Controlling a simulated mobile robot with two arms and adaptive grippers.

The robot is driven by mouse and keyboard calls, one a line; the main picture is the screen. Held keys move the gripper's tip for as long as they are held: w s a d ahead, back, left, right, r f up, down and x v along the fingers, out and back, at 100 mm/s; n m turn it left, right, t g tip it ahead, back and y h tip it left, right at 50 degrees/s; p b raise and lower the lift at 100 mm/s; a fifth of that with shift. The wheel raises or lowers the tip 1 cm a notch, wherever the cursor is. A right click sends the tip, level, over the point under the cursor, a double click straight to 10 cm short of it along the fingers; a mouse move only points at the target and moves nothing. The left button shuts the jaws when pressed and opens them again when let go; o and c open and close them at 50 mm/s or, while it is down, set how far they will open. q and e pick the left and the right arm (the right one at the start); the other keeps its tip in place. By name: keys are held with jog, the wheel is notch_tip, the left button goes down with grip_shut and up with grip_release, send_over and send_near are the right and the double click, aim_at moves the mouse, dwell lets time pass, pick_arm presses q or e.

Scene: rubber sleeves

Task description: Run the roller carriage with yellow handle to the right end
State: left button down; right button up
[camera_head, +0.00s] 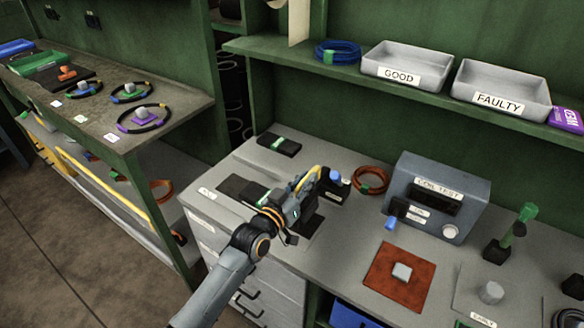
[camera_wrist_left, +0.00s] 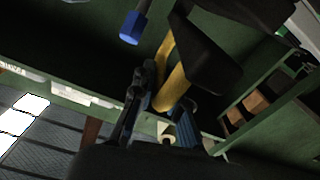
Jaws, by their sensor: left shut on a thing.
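The yellow handle (camera_head: 307,178) of the roller carriage rises as a curved strip at my left gripper (camera_head: 300,193), over the left part of the grey bench. In the left wrist view the yellow handle (camera_wrist_left: 172,88) stands between the two fingers of my left gripper (camera_wrist_left: 160,95), which is shut on it. The carriage body is dark and mostly hidden by the gripper and arm. A blue-tipped part (camera_head: 335,176) sits just right of the handle; a blue tip (camera_wrist_left: 131,28) also shows in the left wrist view. My right gripper is not in view.
A grey coil test box (camera_head: 470,180) stands right of the carriage, with an orange cable coil (camera_head: 371,180) between them. A red-brown mat (camera_head: 382,277) lies in front. Good (camera_head: 385,82) and faulty (camera_head: 482,112) trays sit on the shelf above. A green-topped stand (camera_head: 497,250) is at right.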

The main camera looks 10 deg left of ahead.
pick_arm(q)
jog(key=shift+s+d+f+p, duration=0.1)
jog(key=shift+s+d+p, duration=0.15)
jog(key=shift+d, duration=0.45)
jog(key=shift+s+d+p, duration=0.2)
jog(key=shift+s+d, duration=0.05)
jog(key=shift+d, duration=0.4)
jog(key=c, duration=1.6)
grip_release()
jog(key=shift+o, duration=1.3)
jog(key=shift+d, duration=0.2)
jog(key=shift+s+a, duration=0.15)
jog(key=v, duration=1.1)
jog(key=shift+s, duration=0.45)
